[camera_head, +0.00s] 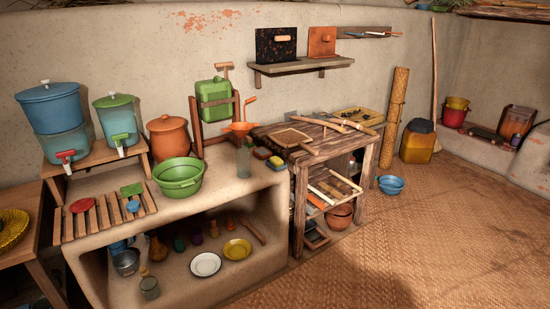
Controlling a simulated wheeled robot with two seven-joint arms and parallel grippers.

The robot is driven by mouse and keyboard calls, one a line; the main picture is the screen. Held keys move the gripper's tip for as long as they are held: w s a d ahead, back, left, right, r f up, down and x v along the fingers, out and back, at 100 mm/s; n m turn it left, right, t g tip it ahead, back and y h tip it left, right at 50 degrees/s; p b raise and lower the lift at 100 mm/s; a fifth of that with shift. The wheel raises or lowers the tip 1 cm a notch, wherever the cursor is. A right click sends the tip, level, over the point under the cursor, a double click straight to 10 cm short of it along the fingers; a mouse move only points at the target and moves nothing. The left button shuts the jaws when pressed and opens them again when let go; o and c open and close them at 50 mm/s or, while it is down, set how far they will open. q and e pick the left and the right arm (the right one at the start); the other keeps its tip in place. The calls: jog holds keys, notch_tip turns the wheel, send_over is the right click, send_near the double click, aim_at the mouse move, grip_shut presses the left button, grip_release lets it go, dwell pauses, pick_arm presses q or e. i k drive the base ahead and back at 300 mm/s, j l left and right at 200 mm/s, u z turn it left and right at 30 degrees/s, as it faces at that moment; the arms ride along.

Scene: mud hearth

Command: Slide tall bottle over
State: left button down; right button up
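A tall, see-through greenish bottle (243,160) stands upright near the front edge of the mud counter (225,195). An orange funnel (239,128) shows right at its top; I cannot tell whether it sits in the bottle's neck. The green basin (180,177) is to the bottle's left, and several small coloured blocks (270,158) lie to its right. Neither of my grippers is in view.
A wooden stand (205,130) holds a green jerrycan (214,98) behind the bottle. A clay pot (168,137) stands back left. A wooden table (330,140) with long tools adjoins the counter on the right. Open woven floor (430,220) lies front right.

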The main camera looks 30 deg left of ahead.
aim_at(242, 154)
jog(key=i+u, duration=0.15)
jog(key=i, duration=0.25)
jog(key=i+l+u, duration=0.15)
jog(key=i, duration=0.3)
jog(key=i+l+u, duration=0.15)
jog(key=i, duration=0.25)
jog(key=i+l+u, duration=0.2)
jog(key=i+u, duration=0.25)
jog(key=i+l+u, duration=0.25)
jog(key=u, duration=0.25)
jog(key=i+l+u, duration=0.3)
jog(key=l+u, duration=0.15)
jog(key=i+l+u, duration=0.15)
jog(key=l, duration=0.25)
jog(key=i+l+u, duration=0.2)
jog(key=l, duration=0.2)
jog(key=k, duration=0.05)
